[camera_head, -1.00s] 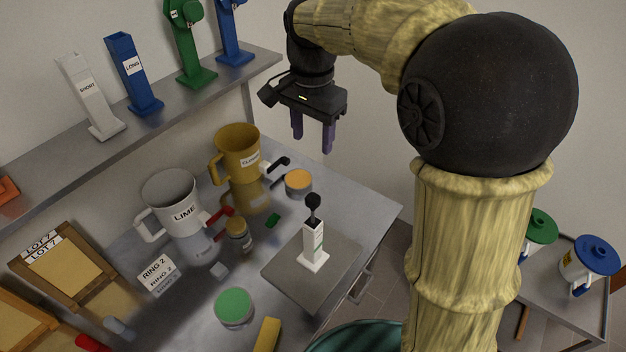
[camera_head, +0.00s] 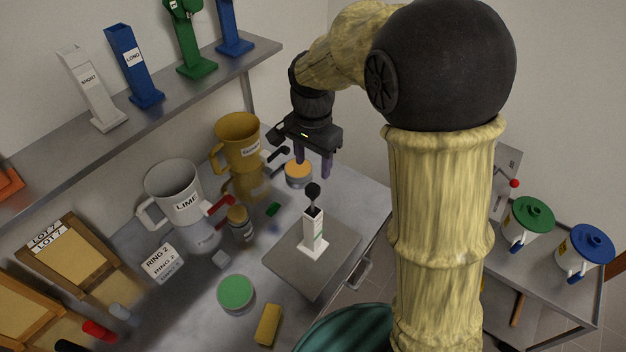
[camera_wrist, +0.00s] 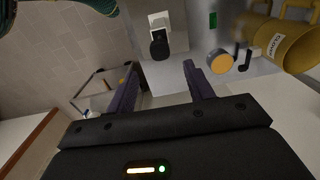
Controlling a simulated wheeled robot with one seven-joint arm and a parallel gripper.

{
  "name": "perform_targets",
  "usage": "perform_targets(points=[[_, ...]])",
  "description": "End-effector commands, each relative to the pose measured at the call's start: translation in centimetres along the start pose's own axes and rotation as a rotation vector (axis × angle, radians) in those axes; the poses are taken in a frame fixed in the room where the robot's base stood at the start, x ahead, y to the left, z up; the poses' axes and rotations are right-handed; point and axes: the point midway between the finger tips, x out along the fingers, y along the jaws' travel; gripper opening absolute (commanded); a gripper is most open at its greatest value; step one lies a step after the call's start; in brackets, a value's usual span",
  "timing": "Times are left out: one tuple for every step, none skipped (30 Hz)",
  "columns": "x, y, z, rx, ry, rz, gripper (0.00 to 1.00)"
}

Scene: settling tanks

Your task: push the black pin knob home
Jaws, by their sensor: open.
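A length of dark stem shows between the knob and the holder. The holder stands on a grey square plate (camera_head: 285,277) on the bench. My gripper (camera_head: 312,172) is open and empty, pointing down, above and behind the knob in the head view. In the wrist view the knob (camera_wrist: 159,48) lies beyond the open fingers (camera_wrist: 160,85), apart from them.
An orange-topped tub (camera_head: 298,170) stands close to my gripper. The yellow jug (camera_head: 232,150) and white LIME jug (camera_head: 172,190) stand left. A green-lidded tub (camera_head: 236,292) and yellow block (camera_head: 268,325) are in front. A side table at right holds green (camera_head: 531,217) and blue-lidded (camera_head: 590,246) jugs.

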Motion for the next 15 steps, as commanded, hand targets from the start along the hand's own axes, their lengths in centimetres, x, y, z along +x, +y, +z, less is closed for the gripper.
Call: perform_targets(points=[[0.8,0.1,0.1,0.000,-0.003,0.005,0.52],[1.3,0.1,0.1,0.000,-0.004,0.005,0.52],[2.0,0.1,0.1,0.000,-0.004,0.006,0.52],[2.5,0.1,0.1,0.000,-0.003,0.005,0.52],[3.1,0.1,0.1,0.000,-0.004,0.005,0.52],[3.8,0.1,0.1,0.000,-0.004,0.005,0.52],[4.3,0.1,0.1,0.000,-0.004,0.005,0.52],[4.8,0.1,0.1,0.000,-0.004,0.005,0.52],[5.4,0.1,0.1,0.000,-0.004,0.004,0.52],[5.9,0.1,0.1,0.000,-0.003,0.004,0.52],[6.3,0.1,0.1,0.000,-0.004,0.004,0.52],[6.8,0.0,0.1,-0.001,-0.003,0.003,0.52],[7.0,0.0,0.1,-0.001,-0.002,0.002,0.52],[7.3,0.0,0.1,-0.001,-0.002,0.002,0.52],[7.6,0.0,0.1,-0.001,-0.001,0.001,0.52]])
